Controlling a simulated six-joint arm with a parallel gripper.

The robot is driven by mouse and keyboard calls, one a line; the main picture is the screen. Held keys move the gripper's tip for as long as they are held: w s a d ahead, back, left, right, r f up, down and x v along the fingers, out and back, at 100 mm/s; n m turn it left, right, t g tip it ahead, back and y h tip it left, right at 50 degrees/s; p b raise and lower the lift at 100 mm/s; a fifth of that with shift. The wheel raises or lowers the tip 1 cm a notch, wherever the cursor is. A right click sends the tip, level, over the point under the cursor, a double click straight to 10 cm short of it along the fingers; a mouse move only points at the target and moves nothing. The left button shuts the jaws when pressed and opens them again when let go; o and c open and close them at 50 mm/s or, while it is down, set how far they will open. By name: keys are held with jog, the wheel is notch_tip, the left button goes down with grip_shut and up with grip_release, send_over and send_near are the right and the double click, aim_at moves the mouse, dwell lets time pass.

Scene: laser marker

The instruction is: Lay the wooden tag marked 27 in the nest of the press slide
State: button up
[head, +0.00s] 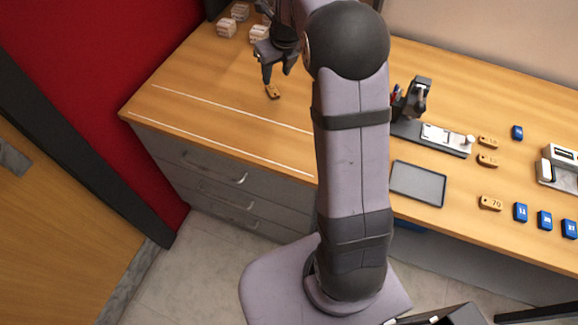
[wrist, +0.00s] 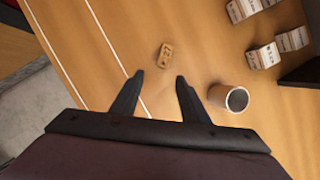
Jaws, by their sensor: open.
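A small wooden tag (head: 272,91) lies flat on the left part of the table. It also shows in the wrist view (wrist: 165,55), with dark marks that I cannot read as a number. My gripper (head: 279,74) is over that area, and in the wrist view (wrist: 160,76) its fingers are apart and empty, with the tag just beyond the gap between the tips. The press (head: 412,104) stands right of my arm, with a pale slide (head: 446,137) on a dark base. The nest is too small to make out. Other wooden tags (head: 488,142) lie right of it, one reading 70 (head: 490,203).
A dark tray (head: 418,183) lies in front of the press. Several blue tags (head: 545,220) and a pale device (head: 560,168) are at the right. Labelled boxes (wrist: 263,56) and a round cup (wrist: 237,99) stand near my gripper. White lines (head: 230,117) mark clear table at the left.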

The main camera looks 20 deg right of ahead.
jog(key=s+a+f+n+g, duration=0.1)
jog(key=s+a+f+n, duration=0.1)
jog(key=s+n, duration=0.8)
jog(key=s+a+f+n+g, duration=0.1)
jog(key=s+a+n, duration=0.3)
jog(key=s+n, duration=0.6)
jog(key=s+a+f+n+g, duration=0.2)
jog(key=s+a+n, duration=0.1)
jog(key=s+n, duration=0.7)
jog(key=n, duration=0.3)
jog(key=shift+s+a+f, duration=0.15)
jog(key=shift+s+f, duration=0.2)
jog(key=shift+f, duration=0.05)
jog(key=shift+o, duration=0.6)
jog(key=shift+s+n, duration=0.25)
jog(key=shift+n, duration=0.25)
jog(key=shift+w, duration=0.15)
jog(key=r+t+p, duration=0.2)
jog(key=t+p, duration=0.2)
send_over(275, 98)
jog(key=shift+w+d+f, duration=0.1)
jog(key=shift+d+f, duration=0.15)
jog(key=shift+p+x, duration=0.35)
jog(key=shift+x, duration=0.75)
